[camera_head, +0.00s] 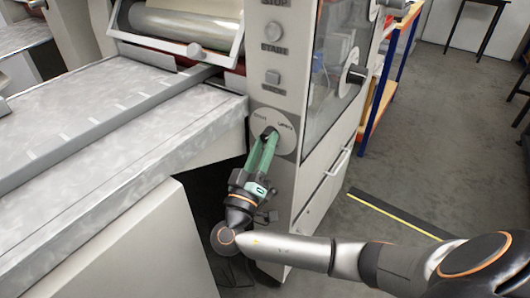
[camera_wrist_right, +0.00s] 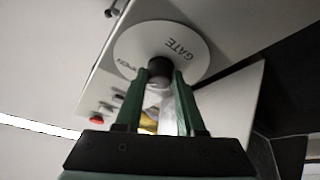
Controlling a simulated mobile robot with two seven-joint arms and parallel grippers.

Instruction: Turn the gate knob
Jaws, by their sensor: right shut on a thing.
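The gate knob (camera_wrist_right: 160,66) is a small dark round knob at the centre of a pale round plate (camera_wrist_right: 130,45) lettered "GATE". The plate also shows in the head view (camera_head: 287,128), on the grey front panel of the machine, below the buttons. My right gripper (camera_head: 270,136) reaches up to it from below. In the wrist view its two green fingers (camera_wrist_right: 161,80) stand on either side of the knob, shut on it. The fingertips largely hide the knob in the head view. My left gripper is not in view.
A grey machine table (camera_head: 120,120) extends left of the panel. Buttons, one labelled "START" (camera_head: 273,77), sit above the plate. Open floor (camera_head: 390,165) with a yellow-edged dark strip lies further right.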

